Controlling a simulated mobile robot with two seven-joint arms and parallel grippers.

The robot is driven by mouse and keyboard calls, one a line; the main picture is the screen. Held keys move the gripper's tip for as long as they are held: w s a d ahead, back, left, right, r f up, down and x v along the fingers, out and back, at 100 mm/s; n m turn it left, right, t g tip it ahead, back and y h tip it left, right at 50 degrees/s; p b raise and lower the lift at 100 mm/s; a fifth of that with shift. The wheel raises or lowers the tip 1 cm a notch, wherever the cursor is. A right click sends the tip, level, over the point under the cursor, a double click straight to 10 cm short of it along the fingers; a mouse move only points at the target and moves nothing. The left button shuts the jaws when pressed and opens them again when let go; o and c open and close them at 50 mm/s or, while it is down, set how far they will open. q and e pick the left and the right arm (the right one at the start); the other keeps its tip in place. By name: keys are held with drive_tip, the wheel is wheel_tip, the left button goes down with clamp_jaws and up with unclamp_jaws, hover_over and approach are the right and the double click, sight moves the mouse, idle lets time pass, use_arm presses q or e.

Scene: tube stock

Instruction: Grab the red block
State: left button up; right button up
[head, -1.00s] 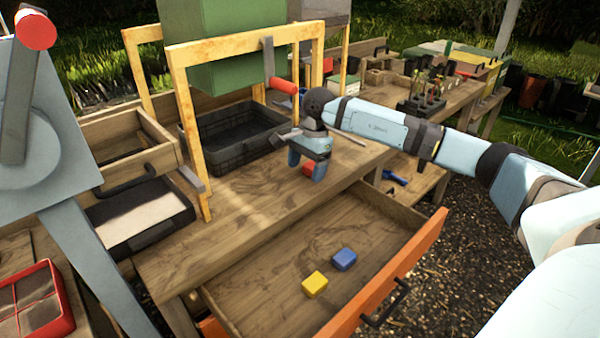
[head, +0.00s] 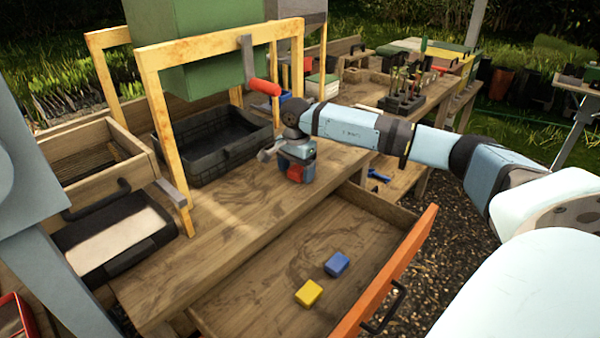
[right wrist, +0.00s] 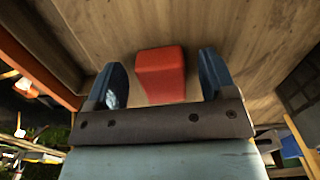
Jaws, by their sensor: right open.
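The red block (head: 295,173) rests on the wooden table top near the corner above the open drawer. My right gripper (head: 297,171) is low over the table at the block, with its blue fingers pointing down and partly covering it. In the right wrist view, the red block (right wrist: 161,73) lies between the two fingers of my right gripper (right wrist: 163,80), with a gap on each side. The fingers are open and nothing is gripped. My left gripper is not in view.
The open drawer (head: 285,265) holds a yellow block (head: 309,292) and a blue block (head: 337,264). A black crate (head: 215,147) stands left of my right gripper.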

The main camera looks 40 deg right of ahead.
drive_tip(key=c, duration=1)
drive_tip(key=shift+r, duration=0.15)
